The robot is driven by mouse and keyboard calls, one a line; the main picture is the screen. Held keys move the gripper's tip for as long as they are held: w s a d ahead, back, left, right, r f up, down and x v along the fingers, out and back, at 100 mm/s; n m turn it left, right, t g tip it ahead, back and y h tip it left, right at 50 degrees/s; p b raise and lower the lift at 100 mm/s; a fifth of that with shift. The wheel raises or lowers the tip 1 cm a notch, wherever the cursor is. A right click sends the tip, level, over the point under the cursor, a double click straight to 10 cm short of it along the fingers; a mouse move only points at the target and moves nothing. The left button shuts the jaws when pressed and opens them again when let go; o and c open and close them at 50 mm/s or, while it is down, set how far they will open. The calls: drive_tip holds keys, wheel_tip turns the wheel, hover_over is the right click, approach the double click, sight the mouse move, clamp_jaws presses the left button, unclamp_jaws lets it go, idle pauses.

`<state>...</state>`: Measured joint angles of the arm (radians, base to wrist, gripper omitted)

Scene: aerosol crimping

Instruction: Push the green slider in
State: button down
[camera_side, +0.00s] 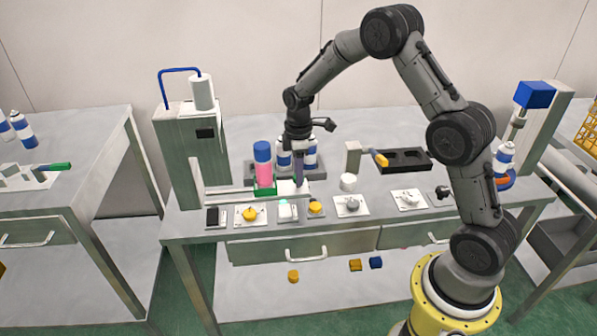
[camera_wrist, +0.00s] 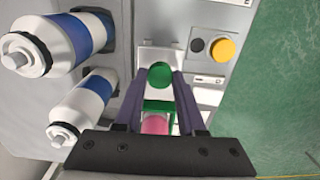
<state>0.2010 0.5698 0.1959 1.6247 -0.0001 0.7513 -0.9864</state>
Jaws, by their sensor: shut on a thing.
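The green slider (camera_side: 263,189) sits on a pale rail at the front of the left machine, with a pink can with a blue cap (camera_side: 264,171) standing upright on it. My gripper (camera_side: 299,184) is low, just right of the can. In the wrist view the slider's green round knob (camera_wrist: 160,75) lies between the fingertips of my gripper (camera_wrist: 159,80), which is shut on it. A green part of the slider (camera_wrist: 158,106) and the pink can (camera_wrist: 155,125) show closer to the wrist. The finger contact is hidden in the side view.
The grey machine column (camera_side: 190,150) stands left of the slider. Blue-and-white spray cans (camera_wrist: 82,105) stand close beside my gripper in a dark rack. A yellow button (camera_wrist: 223,49) and other controls line the table's front. A black tray (camera_side: 405,160) lies to the right.

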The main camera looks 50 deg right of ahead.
idle(0.8)
drive_tip(key=w+a, duration=0.8)
drive_tip(key=w, duration=0.1)
drive_tip(key=shift+a+r, duration=0.1)
drive_tip(key=shift+a, duration=0.3)
drive_tip(key=c, duration=0.5)
unclamp_jaws()
wheel_tip(320, 180, up, 14)
idle(0.3)
